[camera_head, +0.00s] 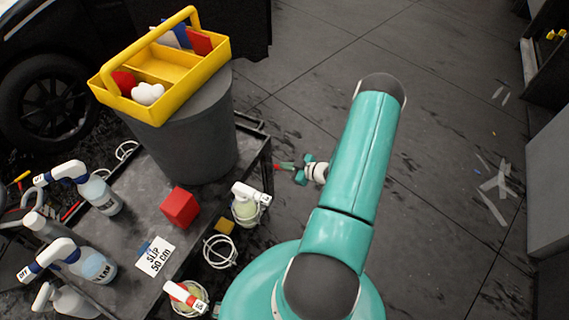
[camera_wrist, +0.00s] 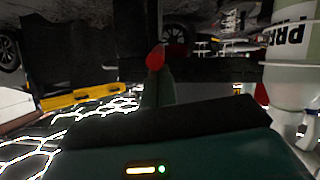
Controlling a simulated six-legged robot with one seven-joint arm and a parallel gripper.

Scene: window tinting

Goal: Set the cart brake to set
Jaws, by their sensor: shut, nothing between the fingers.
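The cart (camera_head: 150,215) is a dark grey tray-topped cart at the left of the head view. My gripper (camera_head: 282,167) is low beside the cart's right edge, pointing left toward it. Its narrow green fingers are together, with red at their tip. In the wrist view my gripper (camera_wrist: 164,75) is also closed, with red rounded shapes at its end against a dark horizontal cart bar (camera_wrist: 215,70). I cannot tell whether the red is the fingertips or a brake knob touching them. No brake lever or its setting can be made out clearly.
A grey bucket (camera_head: 190,135) on the cart carries a yellow caddy (camera_head: 165,65). Several spray bottles, a red block (camera_head: 180,207) and a card (camera_head: 155,257) lie around it. A labelled bottle (camera_wrist: 290,75) hangs close on the wrist view's right. Floor right of my arm is open.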

